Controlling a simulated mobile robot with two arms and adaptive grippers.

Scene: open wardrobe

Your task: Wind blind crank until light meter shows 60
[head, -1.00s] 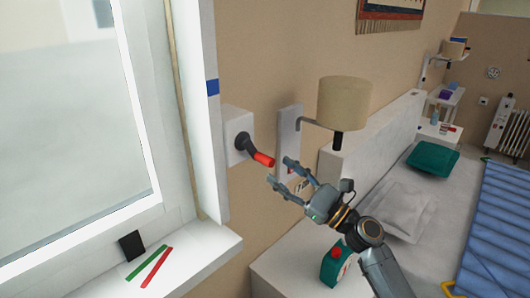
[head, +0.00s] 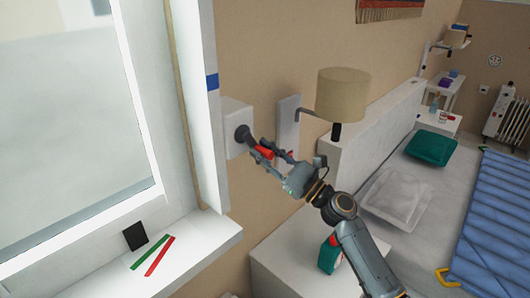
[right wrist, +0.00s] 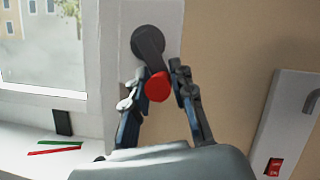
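The crank (head: 243,136) has a dark arm and a red handle (head: 264,151), and sits on a white box (head: 236,115) on the wall beside the window. My right gripper (head: 265,149) is at the red handle. In the right wrist view its fingers (right wrist: 158,82) stand apart, one on each side of the red handle (right wrist: 158,88); firm contact on both sides does not show. A small black device (head: 135,236), perhaps the light meter, stands on the sill; no reading is legible. My left gripper is not in view.
A green strip (head: 150,252) and a red strip (head: 159,257) lie on the sill (head: 205,245). A lamp (head: 341,95) on a wall plate (head: 288,122) is close to the right of the crank. A bedside cabinet (head: 290,262) and a bed stand below right.

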